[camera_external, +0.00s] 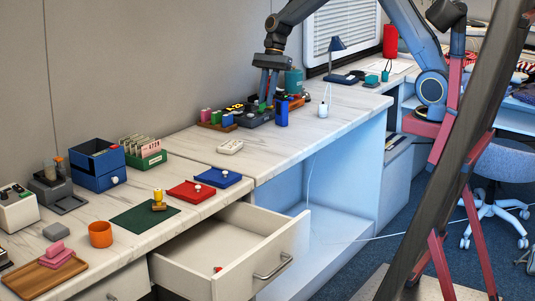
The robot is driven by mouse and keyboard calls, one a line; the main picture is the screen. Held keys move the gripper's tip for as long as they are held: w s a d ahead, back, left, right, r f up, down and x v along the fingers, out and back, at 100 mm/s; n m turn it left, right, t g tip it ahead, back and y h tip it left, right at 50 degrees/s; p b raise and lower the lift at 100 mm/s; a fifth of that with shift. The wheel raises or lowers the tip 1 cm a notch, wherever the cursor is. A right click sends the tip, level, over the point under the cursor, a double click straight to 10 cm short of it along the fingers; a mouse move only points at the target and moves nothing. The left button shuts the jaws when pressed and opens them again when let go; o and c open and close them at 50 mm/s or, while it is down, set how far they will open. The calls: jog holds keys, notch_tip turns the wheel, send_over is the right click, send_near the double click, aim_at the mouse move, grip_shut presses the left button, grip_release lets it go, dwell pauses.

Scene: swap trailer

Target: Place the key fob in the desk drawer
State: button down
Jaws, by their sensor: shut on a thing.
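The desk drawer (282,243) is pulled open below the counter at the lower middle, with its front and metal handle facing right. A small red thing (217,269) lies inside near the drawer's front left; it is too small to identify. My gripper (267,100) points down over a dark tray (255,119) of small items at the back of the counter. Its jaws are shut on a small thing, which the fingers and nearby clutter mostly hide. I cannot make out for sure which thing is the key fob.
A white remote-like box (230,147) lies in front. A dark slanted post (460,150) crosses the right foreground.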

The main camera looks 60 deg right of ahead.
jog(key=s+a+n+g+b, duration=0.15)
jog(key=s+a, duration=0.25)
jog(key=a, duration=0.8)
jog(key=s+a+n+b, duration=0.3)
jog(key=a, duration=1)
jog(key=s+a+n+h+b, duration=0.1)
jog(key=s+a+n+b, duration=0.25)
jog(key=s+a, duration=1.25)
jog(key=shift+m+g, duration=0.3)
jog(key=shift+g, duration=0.25)
jog(key=f, duration=2)
jog(key=f+b, duration=0.1)
jog(key=f, duration=1)
jog(key=shift+a, duration=0.3)
jog(key=shift+f, duration=0.15)
jog(key=c, duration=2)
grip_release()
jog(key=shift+c, duration=0.2)
jog(key=o, duration=0.3)
jog(key=v, duration=1.2)
jog(key=shift+a, duration=0.1)
